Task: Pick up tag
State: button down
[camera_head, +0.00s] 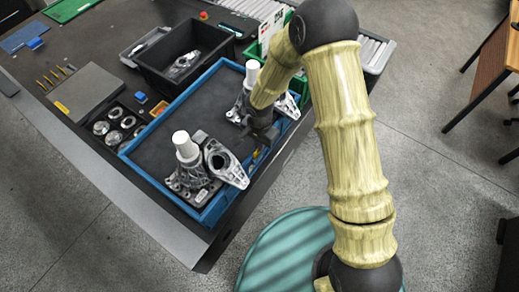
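My gripper (262,138) is at the end of my bamboo-patterned arm, low over the right side of a blue-rimmed tray (150,180) with a dark floor. Its dark fingers are small and partly hidden, so I cannot tell whether they are open or shut. A small yellowish piece (256,153) shows just below the fingers; it may be the tag, but it is too small to be sure. I cannot tell whether the fingers touch it. Other small tag-like pieces are an orange one (158,109) and a blue one (140,97) left of the tray.
A metal casting with a white cylinder (187,147) stands at the tray's near end. Another white-topped casting (251,74) stands close behind my gripper. A black bin (160,60) is behind the tray. Round metal parts (114,113) lie to the left. The tray's middle is clear.

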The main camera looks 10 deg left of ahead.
jog(key=shift+w+r, duration=0.1)
notch_tip(320, 180, up, 10)
jog(key=b, duration=0.1)
jog(key=shift+b, duration=0.4)
dwell(0.6)
notch_tip(320, 180, up, 4)
jog(key=p, duration=0.3)
jog(key=shift+r, duration=0.2)
dwell(0.4)
dwell(0.4)
